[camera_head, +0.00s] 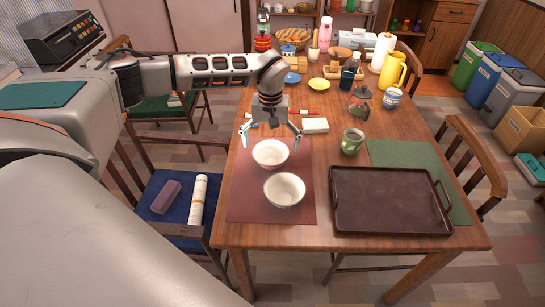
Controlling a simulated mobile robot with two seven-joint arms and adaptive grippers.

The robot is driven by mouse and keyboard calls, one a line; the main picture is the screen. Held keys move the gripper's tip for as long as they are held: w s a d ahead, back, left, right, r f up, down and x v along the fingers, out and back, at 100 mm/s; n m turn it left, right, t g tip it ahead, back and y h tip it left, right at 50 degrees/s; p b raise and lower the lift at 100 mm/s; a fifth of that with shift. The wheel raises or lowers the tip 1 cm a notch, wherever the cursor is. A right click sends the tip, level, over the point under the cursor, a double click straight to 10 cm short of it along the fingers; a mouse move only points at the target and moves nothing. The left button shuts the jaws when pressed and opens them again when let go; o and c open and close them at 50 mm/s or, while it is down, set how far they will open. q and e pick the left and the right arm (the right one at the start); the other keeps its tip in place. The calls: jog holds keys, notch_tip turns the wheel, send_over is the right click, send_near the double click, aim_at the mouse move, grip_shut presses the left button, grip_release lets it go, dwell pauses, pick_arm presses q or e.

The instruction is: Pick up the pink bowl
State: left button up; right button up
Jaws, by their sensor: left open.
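Two pale bowls stand upright on the reddish placemat (240,208) at the table's left side. The farther bowl (270,153) looks off-white with perhaps a faint pink tint. The nearer bowl (285,190) looks cream-white. Neither is clearly pink in this view. My left gripper (271,136) points down with its fingers spread wide, just above and behind the farther bowl. It is empty, and I cannot tell whether it touches the bowl. My right gripper is out of view.
A dark brown tray (388,202) lies right of the bowls, partly over a green placemat (410,154). A green mug (352,142) and a white box (315,125) stand nearby. Bottles, a yellow jug (392,71) and dishes crowd the far end. Chairs flank the table.

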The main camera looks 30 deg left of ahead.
aim_at(271, 162)
pick_arm(q)
notch_tip(271, 162, down, 5)
jog(key=shift+w+a+f+b, duration=0.1)
jog(key=shift+w+f+b, duration=0.05)
jog(key=shift+b, duration=0.2)
jog(key=c, duration=1.3)
